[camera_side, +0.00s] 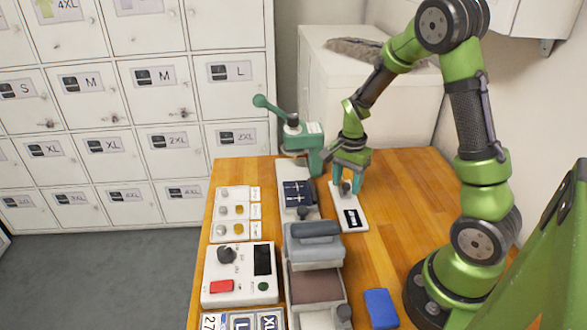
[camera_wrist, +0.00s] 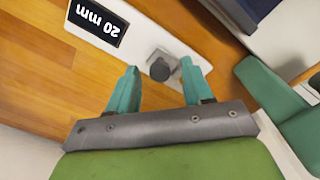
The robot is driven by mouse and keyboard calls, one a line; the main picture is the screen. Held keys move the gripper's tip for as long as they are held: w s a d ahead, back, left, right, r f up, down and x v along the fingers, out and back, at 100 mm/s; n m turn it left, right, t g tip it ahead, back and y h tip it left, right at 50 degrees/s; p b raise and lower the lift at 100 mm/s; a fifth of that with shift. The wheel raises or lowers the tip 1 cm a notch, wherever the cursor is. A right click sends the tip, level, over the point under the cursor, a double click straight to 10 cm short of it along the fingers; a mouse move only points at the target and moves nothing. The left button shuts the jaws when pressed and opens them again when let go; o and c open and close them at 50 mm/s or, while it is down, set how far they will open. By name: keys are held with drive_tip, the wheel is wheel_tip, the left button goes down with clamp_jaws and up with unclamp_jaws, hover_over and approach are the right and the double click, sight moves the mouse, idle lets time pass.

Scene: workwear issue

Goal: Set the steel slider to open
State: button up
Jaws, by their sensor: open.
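Three small white plates with knobs and labels stand at the left of the table in the side view. The label words are too small to read, and I cannot tell for sure which is the steel slider. My gripper (camera_side: 346,189) is open, well right of these plates, above a white plate (camera_side: 351,218). In the wrist view, a dark knob (camera_wrist: 160,68) on that plate shows between my open fingertips (camera_wrist: 159,64).
A "20 mm" label (camera_wrist: 96,21) marks the plate under my gripper. A green lever press (camera_side: 299,135) stands behind left. A grey box-like device (camera_side: 314,248), a control box (camera_side: 239,273) and a blue block (camera_side: 380,308) stand nearer. Bare wood lies right of my gripper.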

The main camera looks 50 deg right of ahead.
sight(347, 204)
clamp_jaws()
drive_tip(key=shift+s+a, duration=1.05)
drive_tip(key=shift+a, duration=0.05)
unclamp_jaws()
wheel_tip(347, 204, up, 17)
drive_tip(key=shift+d, duration=0.1)
